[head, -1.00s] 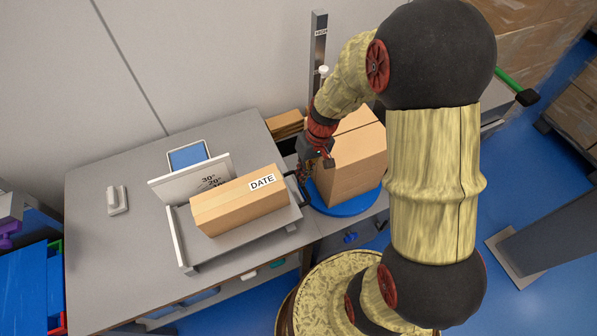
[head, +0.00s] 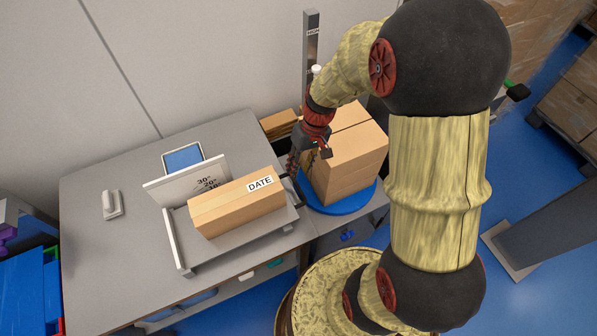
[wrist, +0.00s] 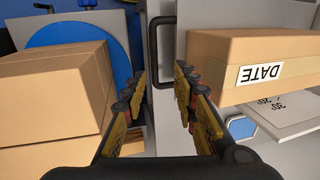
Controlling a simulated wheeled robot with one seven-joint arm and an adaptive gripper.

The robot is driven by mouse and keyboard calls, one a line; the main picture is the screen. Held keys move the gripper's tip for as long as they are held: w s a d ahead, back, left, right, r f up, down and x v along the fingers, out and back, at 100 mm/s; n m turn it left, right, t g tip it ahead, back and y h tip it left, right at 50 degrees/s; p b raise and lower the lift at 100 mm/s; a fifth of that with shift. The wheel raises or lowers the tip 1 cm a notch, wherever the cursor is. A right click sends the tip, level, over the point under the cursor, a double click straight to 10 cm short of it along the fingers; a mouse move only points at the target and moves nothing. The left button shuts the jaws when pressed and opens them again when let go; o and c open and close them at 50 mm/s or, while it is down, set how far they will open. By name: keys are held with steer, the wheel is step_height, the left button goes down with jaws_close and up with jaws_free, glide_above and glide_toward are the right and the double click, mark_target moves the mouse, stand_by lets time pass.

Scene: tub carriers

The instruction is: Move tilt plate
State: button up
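The tilt plate (head: 178,242) is a light grey tray on the grey bench, with a carton labelled DATE (head: 237,203) lying on it. Behind the carton stands an upright panel with angle marks (head: 160,188). A black bar handle (wrist: 154,48) is on the plate's side facing my gripper. My gripper (head: 297,176) is beside that side, between the plate and a tall carton. In the wrist view my gripper (wrist: 160,92) has its two fingers spread apart. The handle lies ahead of the gap between them, and nothing is held. I cannot tell whether a finger touches the handle.
The tall carton (head: 352,172) stands on a blue round turntable (head: 338,207) just right of my gripper. A grey upright post (head: 311,45) rises behind. A small white-grey item (head: 112,204) is at the bench's left. The bench's left part is mostly clear.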

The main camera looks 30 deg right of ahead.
steer(key=a+v, duration=0.2)
steer(key=v, duration=0.7)
glide_above(298, 186)
steer(key=d, duration=0.3)
steer(key=shift+w, duration=0.45)
steer(key=shift+c, duration=0.4)
